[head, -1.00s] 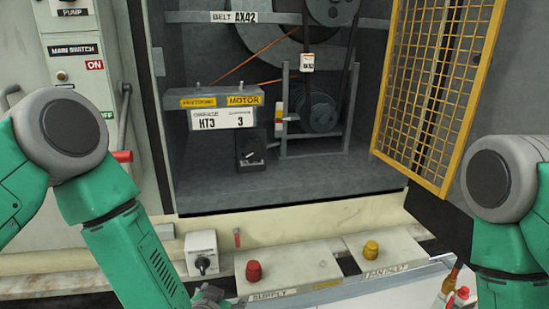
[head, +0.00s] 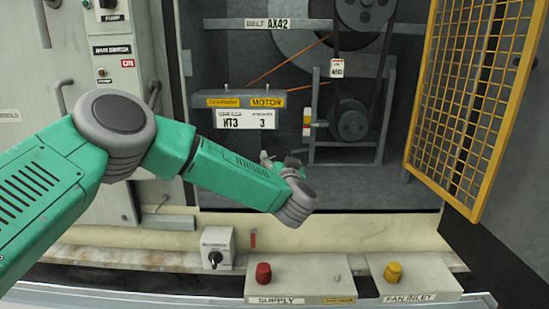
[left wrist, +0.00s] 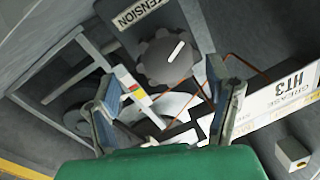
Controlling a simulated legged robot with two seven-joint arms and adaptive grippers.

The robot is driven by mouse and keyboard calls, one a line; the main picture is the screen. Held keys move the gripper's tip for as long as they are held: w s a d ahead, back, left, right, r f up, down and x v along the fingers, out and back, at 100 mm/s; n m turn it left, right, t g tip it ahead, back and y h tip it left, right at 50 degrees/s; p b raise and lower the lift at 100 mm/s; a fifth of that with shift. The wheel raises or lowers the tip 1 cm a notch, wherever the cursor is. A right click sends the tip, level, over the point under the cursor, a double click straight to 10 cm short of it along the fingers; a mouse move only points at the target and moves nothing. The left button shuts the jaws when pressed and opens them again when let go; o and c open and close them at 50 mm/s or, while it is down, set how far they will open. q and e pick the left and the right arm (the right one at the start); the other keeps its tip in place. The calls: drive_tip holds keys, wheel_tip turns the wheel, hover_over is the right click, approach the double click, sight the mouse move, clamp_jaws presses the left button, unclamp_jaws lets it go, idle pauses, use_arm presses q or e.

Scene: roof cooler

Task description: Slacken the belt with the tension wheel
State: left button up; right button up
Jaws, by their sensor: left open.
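The tension wheel (left wrist: 160,62), a dark grey lobed knob with a white mark, shows in the left wrist view beside a TENSION label (left wrist: 140,12). I cannot make it out in the head view. My left gripper (left wrist: 165,98) is open, its fingers apart with the wheel beyond and between them, not visibly touching it. In the head view the left gripper (head: 280,160) is inside the cabinet opening, partly hidden by its own wrist. The dark belt (head: 385,70) runs between an upper pulley (head: 366,10) and a lower pulley (head: 350,121). My right gripper is out of view.
A yellow mesh door (head: 470,95) stands open at the right. A labelled bar with a HT3 plate (head: 246,119) crosses the cabinet near my left arm. Below are a red knob (head: 263,273), a yellow knob (head: 393,272) and a switch box (head: 217,248).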

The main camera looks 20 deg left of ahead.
sight(278, 157)
use_arm(q)
drive_tip(key=w, duration=0.3)
drive_tip(key=shift+w+d+r, duration=0.15)
drive_tip(key=shift+w+d, duration=0.05)
drive_tip(key=shift+d, duration=0.05)
drive_tip(key=a, duration=0.3)
drive_tip(key=w+a+f, duration=0.1)
drive_tip(key=a, duration=0.1)
drive_tip(key=shift+a, duration=0.35)
drive_tip(key=d, duration=0.1)
drive_tip(key=d+r, duration=0.1)
drive_tip(key=d, duration=0.1)
drive_tip(key=shift+s+d, duration=0.1)
drive_tip(key=shift+d, duration=0.2)
drive_tip(key=c, duration=1.2)
drive_tip(key=shift+o, duration=0.2)
drive_tip(key=shift+d, duration=0.1)
drive_tip(key=shift+s+a+f, duration=0.1)
drive_tip(key=shift+a+f, duration=0.1)
drive_tip(key=shift+a, duration=0.5)
drive_tip(key=shift+d+f, duration=0.1)
drive_tip(key=shift+d, duration=0.25)
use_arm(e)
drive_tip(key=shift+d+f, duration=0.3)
